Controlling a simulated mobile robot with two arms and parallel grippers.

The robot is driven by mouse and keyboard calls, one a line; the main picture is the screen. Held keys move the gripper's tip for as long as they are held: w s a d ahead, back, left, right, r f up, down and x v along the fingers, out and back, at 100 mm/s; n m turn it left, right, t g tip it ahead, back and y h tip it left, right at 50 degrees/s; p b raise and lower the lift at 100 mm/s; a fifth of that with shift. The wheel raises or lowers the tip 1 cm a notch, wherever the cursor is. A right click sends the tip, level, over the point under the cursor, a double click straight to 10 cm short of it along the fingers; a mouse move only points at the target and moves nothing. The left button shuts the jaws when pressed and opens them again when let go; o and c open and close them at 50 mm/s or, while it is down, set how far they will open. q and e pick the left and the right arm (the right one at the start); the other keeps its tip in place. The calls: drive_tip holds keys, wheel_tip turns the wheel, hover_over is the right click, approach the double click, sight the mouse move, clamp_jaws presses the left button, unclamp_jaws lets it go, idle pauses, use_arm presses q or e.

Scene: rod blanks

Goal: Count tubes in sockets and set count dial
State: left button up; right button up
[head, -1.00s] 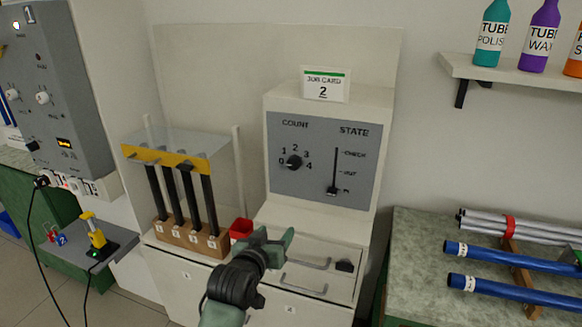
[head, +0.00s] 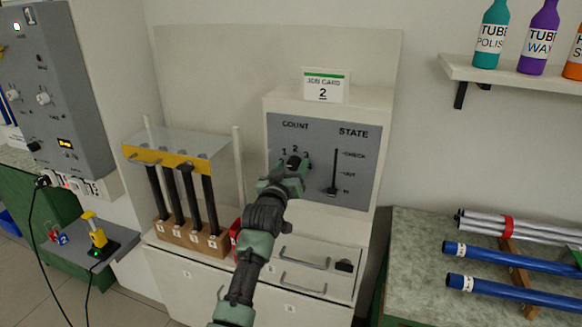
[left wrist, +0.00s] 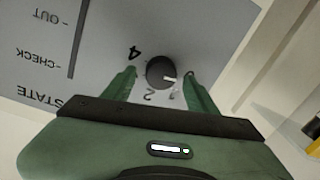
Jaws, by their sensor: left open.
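The count dial (head: 293,163) is a small black knob on the grey panel (head: 368,135). It also shows in the left wrist view (left wrist: 161,72), upside down, with its white mark toward the 0 side. My left gripper (head: 290,172) is open at the panel, its fingers (left wrist: 160,75) on either side of the knob with gaps visible. The finger hides the 3. Several dark tubes (head: 190,195) stand upright in the numbered wooden socket block (head: 202,241) behind a clear cover, under a yellow bar (head: 165,158). My right gripper is out of view.
The state slider (head: 333,191) is at the bottom of its slot, right of the dial. A job card (head: 322,88) reading 2 stands on top. A red container (head: 235,232) is partly behind my left arm. Blue tubes (head: 510,257) lie on the right bench.

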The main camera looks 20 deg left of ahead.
use_arm(q)
clamp_jaws()
